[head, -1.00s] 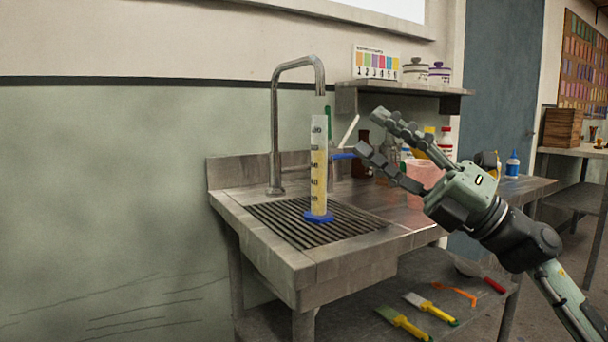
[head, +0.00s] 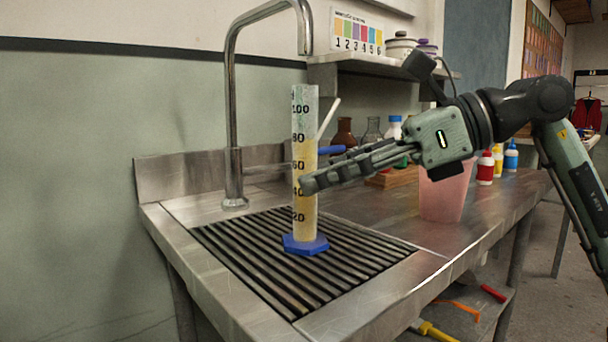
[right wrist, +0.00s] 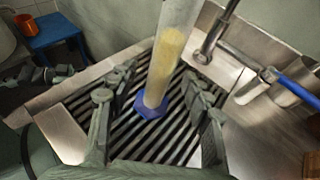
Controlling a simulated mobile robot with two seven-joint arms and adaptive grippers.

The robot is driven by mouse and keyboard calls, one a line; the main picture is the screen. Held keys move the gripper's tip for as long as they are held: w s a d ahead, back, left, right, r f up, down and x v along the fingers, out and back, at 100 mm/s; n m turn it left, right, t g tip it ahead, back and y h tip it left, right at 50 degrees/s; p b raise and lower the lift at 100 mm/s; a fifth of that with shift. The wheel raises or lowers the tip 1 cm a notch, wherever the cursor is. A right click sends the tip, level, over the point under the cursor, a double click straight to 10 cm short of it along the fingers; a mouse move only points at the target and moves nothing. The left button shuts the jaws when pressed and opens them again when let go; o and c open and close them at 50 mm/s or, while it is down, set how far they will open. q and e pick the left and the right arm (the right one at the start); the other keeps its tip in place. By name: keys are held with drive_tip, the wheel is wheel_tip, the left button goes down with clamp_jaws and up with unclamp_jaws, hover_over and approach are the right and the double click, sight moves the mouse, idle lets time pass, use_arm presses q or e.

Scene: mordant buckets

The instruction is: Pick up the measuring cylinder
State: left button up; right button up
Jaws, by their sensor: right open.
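The measuring cylinder (head: 305,215) stands upright on the drain grate, with a blue foot, black numbers and yellowish contents. It also shows in the right wrist view (right wrist: 167,66), where its foot rests on the slats. My right gripper (head: 308,184) comes in from the right at about mid-height of the cylinder. In the right wrist view the right gripper (right wrist: 154,84) is open, with one finger to each side of the cylinder and visible gaps. In the head view its fingers overlap the cylinder's middle. My left gripper is not clearly in the head view.
The drain grate (head: 232,236) is set in a metal sink counter (head: 360,318). A tall curved faucet (head: 230,110) stands behind left of the cylinder. A pink bucket (head: 442,202) and several bottles stand at right. A shelf (head: 345,57) overhangs behind.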

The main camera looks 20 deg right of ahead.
drive_tip(key=x, duration=0.3)
drive_tip(key=shift+w+a+f, duration=0.1)
drive_tip(key=shift+w+f, duration=0.05)
clamp_jaws()
